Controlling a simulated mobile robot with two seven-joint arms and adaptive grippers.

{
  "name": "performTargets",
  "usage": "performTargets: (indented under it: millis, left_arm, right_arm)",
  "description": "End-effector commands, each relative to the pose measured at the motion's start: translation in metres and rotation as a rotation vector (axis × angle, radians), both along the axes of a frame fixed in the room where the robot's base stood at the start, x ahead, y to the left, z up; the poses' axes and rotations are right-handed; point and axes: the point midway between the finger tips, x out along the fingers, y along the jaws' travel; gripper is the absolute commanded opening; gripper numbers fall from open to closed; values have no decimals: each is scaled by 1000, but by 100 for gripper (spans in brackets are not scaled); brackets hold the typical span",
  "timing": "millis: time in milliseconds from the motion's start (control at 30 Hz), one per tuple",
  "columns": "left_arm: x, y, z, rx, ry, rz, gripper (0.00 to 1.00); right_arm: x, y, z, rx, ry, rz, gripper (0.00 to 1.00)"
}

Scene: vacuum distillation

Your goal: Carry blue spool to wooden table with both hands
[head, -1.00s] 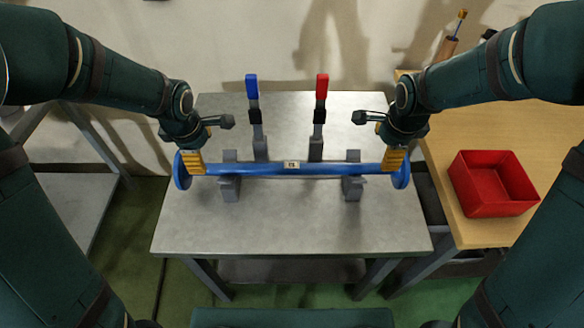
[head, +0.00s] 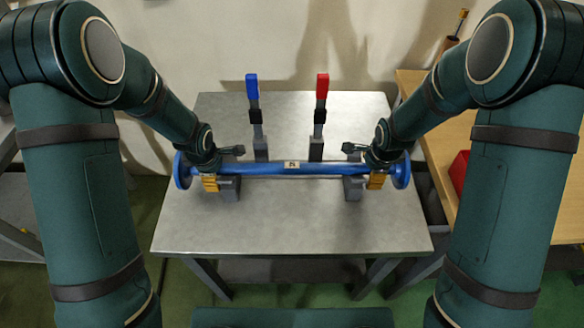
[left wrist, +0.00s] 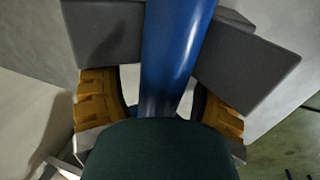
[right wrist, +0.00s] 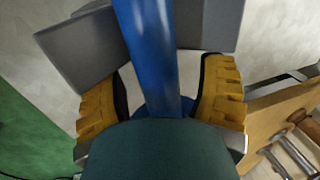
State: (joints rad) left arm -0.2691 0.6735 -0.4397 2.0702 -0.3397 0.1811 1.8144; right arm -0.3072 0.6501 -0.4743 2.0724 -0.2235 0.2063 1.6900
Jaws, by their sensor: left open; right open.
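The blue spool (head: 265,169) is a long blue bar with a round flange at each end. It rests level on two grey supports (head: 353,188) on the metal table. My left gripper (head: 210,183) is open around the bar near its left flange; in the left wrist view the bar (left wrist: 170,60) lies between the yellow fingers. My right gripper (head: 376,180) is open around the bar near its right flange, and the right wrist view shows the bar (right wrist: 150,50) between its fingers. The wooden table (head: 515,150) is at the right, partly hidden by my right arm.
The grey metal table (head: 290,228) holds upright clamps with a blue handle (head: 252,88) and a red handle (head: 322,88) behind the bar. A red bin (head: 459,171) on the wooden table is mostly hidden by my arm. The metal table's front is clear.

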Motion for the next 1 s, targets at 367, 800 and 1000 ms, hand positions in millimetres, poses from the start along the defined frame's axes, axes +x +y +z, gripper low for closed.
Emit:
performTargets:
  millis: [367,800,1000]
  left_arm:
    - [0,0,0,0,0,0,32]
    - [2,0,3,-1,-7,0,0]
    - [2,0,6,-1,-6,0,0]
  right_arm:
    - [0,0,0,0,0,0,32]
    - [2,0,2,1,-6,0,0]
    - [2,0,6,0,-6,0,0]
